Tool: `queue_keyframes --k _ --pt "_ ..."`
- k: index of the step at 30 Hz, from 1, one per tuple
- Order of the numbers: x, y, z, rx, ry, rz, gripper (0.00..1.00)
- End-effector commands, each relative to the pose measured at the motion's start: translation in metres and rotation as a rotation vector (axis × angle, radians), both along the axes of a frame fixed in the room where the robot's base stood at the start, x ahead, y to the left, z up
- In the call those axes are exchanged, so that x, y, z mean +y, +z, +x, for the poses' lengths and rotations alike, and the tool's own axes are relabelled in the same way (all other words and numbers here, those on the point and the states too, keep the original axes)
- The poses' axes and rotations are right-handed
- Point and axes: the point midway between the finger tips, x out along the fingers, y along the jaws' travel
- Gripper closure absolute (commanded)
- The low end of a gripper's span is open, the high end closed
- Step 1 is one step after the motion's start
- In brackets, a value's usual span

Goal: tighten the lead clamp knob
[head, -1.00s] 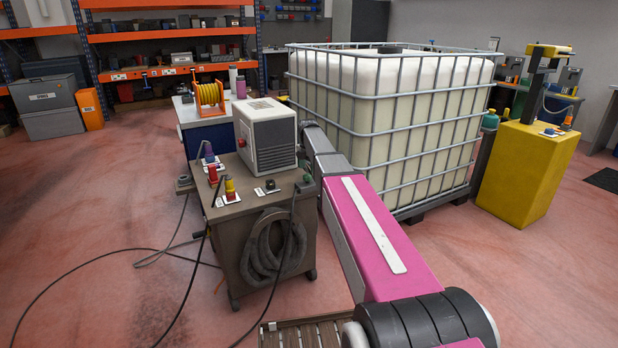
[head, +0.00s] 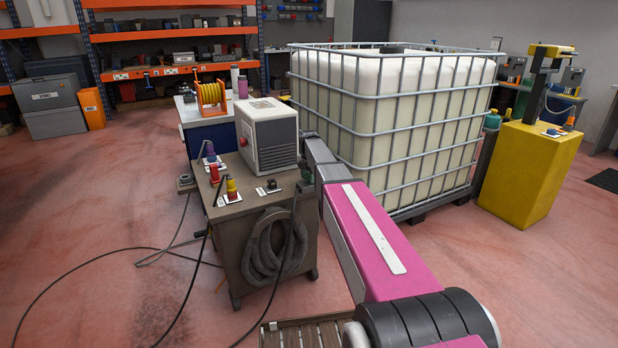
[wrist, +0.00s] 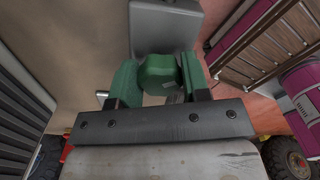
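The lead clamp knob (wrist: 160,73) is a dark green, faceted piece at the upper middle of the wrist view. It sits in front of a grey block (wrist: 165,27). My gripper (wrist: 160,78) has one green finger on each side of the knob, and both fingers appear to be against it. The inner contact faces are partly hidden. In the head view my pink and grey arm reaches to the right side of the brown welding cart (head: 235,230). The knob and my fingertips cannot be made out there.
A grey box unit (head: 270,140) and small colored fittings (head: 230,188) stand on the cart. A grey hose (head: 270,250) hangs on its front. A caged white tank (head: 400,120) is close on the right of my arm. Cables (head: 110,265) lie on the open floor at left.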

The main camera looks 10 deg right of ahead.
Motion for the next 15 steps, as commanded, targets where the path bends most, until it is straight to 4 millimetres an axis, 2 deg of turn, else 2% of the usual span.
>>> queue_keyframes --k 8,15 --pt "0.0001 0.0001 -0.0001 -0.001 -0.042 0.001 0.81" --pt "0.0000 0.0001 -0.0002 0.000 -0.185 0.001 0.81"
